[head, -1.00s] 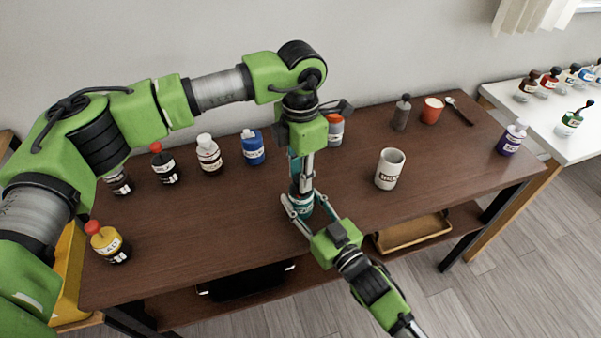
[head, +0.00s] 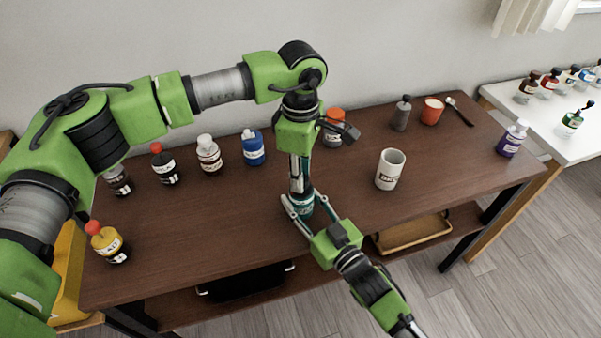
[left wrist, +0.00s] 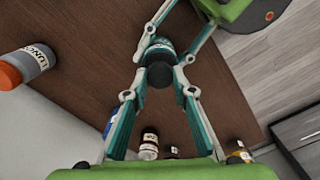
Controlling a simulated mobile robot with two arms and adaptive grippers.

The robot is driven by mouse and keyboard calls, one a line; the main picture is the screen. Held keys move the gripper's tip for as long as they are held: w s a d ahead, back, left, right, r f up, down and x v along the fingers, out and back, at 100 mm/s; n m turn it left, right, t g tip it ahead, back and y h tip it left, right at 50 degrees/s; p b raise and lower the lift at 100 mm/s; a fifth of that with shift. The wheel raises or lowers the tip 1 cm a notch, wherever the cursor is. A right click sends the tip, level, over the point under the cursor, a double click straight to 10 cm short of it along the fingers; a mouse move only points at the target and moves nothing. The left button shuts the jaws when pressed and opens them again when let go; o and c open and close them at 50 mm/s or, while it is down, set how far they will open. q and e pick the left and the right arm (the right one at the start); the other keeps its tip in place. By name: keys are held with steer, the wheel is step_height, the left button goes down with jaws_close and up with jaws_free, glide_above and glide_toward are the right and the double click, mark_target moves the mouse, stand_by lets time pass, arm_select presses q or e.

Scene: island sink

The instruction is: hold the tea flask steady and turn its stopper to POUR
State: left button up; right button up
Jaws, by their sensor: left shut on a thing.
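The tea flask (head: 305,207) is a small teal and dark bottle standing upright near the middle of the brown table. My left gripper (head: 301,188) comes down on it from above. In the left wrist view the left fingers are closed on its dark round stopper (left wrist: 160,75), with the teal flask body (left wrist: 158,47) beyond. My right gripper (head: 302,205) reaches in from the front right, its fingers on both sides of the flask body, and appears shut on it. The stopper's marks cannot be read, so its setting does not show.
A white mug (head: 390,168) stands to the right. Behind the left hand is an orange-capped bottle (head: 333,114). A blue bottle (head: 253,147) and several others line the back left, and a yellow bottle (head: 107,243) stands front left. The table around the flask is clear.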

arm_select(q)
steer(key=shift+m, duration=0.4)
steer(key=o, duration=1.1)
steer(key=shift+r, duration=0.1)
step_height(320, 180, up, 12)
arm_select(e)
steer(key=o, duration=1.3)
